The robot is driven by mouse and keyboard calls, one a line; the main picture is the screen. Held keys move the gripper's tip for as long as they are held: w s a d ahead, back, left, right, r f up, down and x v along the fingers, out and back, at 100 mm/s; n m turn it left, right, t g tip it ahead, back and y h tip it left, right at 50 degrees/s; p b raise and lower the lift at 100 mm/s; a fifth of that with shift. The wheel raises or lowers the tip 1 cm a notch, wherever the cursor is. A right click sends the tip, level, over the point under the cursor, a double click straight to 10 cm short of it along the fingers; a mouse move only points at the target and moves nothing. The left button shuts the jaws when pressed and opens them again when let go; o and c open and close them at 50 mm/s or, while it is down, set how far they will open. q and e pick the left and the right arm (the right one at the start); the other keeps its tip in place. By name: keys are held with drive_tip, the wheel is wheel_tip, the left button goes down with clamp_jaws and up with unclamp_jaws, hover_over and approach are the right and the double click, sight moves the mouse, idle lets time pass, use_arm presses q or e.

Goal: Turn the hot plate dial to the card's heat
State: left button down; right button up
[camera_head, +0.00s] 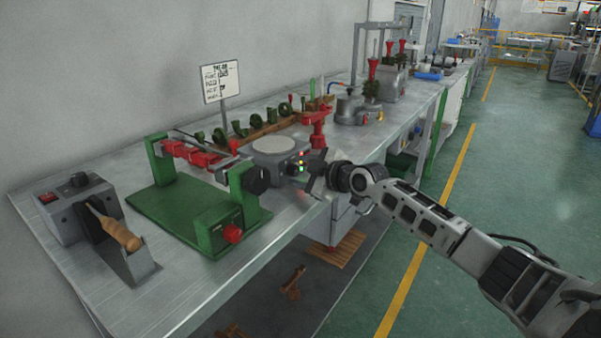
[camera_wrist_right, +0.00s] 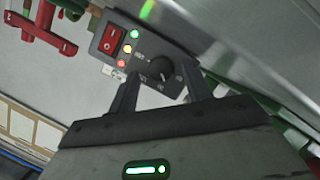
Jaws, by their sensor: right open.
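The hot plate (camera_head: 277,147) stands on the bench with a round pale top and a dark front panel. In the right wrist view the panel (camera_wrist_right: 130,62) shows a black round dial (camera_wrist_right: 163,68) with a pale pointer mark. A white card (camera_head: 221,82) stands on a post behind; its writing is too small to read. My right gripper (camera_head: 316,174) is in front of the panel. In the wrist view its open, empty fingers (camera_wrist_right: 162,88) lie either side of the dial's lower part; I cannot tell whether they touch it. My left gripper is out of view.
A red switch (camera_wrist_right: 110,39) and green, yellow and red lights sit beside the dial. A green frame (camera_head: 190,205) with red parts stands left of the hot plate. A soldering-iron-like tool (camera_head: 118,232) rests farther left. A red stand (camera_head: 318,128) is just behind.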

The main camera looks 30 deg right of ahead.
drive_tip(key=shift+w+a+f, duration=0.1)
drive_tip(key=shift+w, duration=0.3)
drive_tip(key=shift+c, duration=0.3)
drive_tip(key=c, duration=0.9)
